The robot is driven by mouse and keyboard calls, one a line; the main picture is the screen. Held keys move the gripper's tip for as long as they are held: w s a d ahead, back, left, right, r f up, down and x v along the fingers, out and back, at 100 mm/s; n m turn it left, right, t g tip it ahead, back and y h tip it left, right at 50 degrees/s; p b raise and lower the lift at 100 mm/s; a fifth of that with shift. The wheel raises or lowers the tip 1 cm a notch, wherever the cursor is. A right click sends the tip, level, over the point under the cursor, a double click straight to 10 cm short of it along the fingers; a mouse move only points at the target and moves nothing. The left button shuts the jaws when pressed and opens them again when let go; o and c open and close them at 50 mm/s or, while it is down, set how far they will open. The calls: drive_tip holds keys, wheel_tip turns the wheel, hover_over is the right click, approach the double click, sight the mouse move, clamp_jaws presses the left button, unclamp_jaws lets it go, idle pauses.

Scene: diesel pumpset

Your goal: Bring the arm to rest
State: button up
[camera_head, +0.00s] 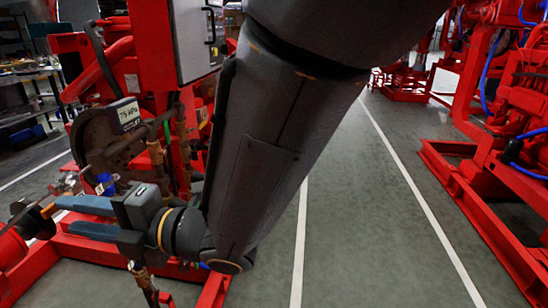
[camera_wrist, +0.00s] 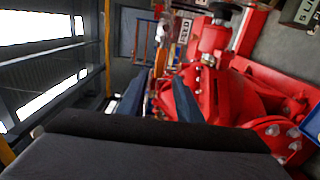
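My arm comes down from the top of the head view and bends at a low joint. My gripper (camera_head: 64,215) is at its end, pointing left, beside the red diesel pumpset (camera_head: 152,60). Its two blue-grey fingers are apart, with a gap and nothing seen between them. In the wrist view the fingers of my gripper (camera_wrist: 157,98) also stand apart. Red pump housing (camera_wrist: 225,95) lies beyond and right of them there. I cannot tell whether the fingers touch any part of the pumpset.
A sign reading 75 kPa (camera_head: 125,115) is on the pumpset, near brown pipes and a blue part (camera_head: 106,184). A grey cabinet (camera_head: 196,40) is above. More red machinery (camera_head: 500,180) with blue hoses stands right. The grey floor (camera_head: 350,220) with white lines is clear between.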

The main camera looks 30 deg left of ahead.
drive_tip(key=shift+w+d, duration=0.15)
drive_tip(key=shift+d, duration=0.45)
